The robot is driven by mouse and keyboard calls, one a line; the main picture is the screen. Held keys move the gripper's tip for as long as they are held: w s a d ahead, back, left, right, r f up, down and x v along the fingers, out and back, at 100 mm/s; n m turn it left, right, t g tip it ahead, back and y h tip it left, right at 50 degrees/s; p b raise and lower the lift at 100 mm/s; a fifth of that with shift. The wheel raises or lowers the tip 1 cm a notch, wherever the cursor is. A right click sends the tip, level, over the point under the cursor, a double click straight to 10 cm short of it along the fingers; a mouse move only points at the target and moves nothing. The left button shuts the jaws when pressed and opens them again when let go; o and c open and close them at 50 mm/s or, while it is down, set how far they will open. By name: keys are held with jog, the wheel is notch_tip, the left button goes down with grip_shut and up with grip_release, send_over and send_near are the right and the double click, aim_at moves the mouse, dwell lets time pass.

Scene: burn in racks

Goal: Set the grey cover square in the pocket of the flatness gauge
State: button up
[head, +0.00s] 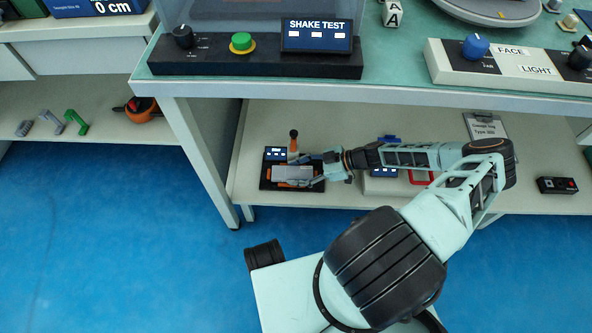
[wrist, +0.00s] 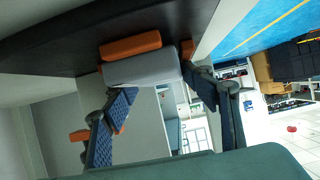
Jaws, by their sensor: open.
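The flatness gauge (head: 265,184) is a black base with orange blocks, a small display and an upright post, standing on the lower shelf. The grey cover (head: 291,172) lies on it among the orange blocks and looks roughly in line with the base. In the wrist view the grey cover (wrist: 142,69) sits against an orange block (wrist: 130,45). I cannot tell whether it is fully down in the pocket. My gripper (head: 318,171) is at the cover's right end. In the wrist view its fingers (wrist: 160,90) are spread apart, with the cover just beyond the tips.
The lower shelf (head: 262,127) lies under a green-topped bench (head: 395,82), whose edge is above my arm. Another device (head: 380,186) is partly hidden behind my arm. A black box (head: 557,185) is at right. A bench leg (head: 205,160) stands left of the gauge.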

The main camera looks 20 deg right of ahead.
jog(key=shift+d+f, duration=0.3)
jog(key=shift+f, duration=0.35)
jog(key=shift+d+r, duration=0.2)
jog(key=shift+d, duration=0.25)
jog(key=v, duration=0.7)
jog(key=r+v, duration=0.1)
jog(key=v, duration=0.2)
jog(key=shift+s+a+r, duration=0.1)
jog(key=shift+s+a, duration=0.05)
jog(key=shift+s, duration=0.05)
jog(key=shift+s+d+r, duration=0.1)
jog(key=shift+d+r, duration=0.15)
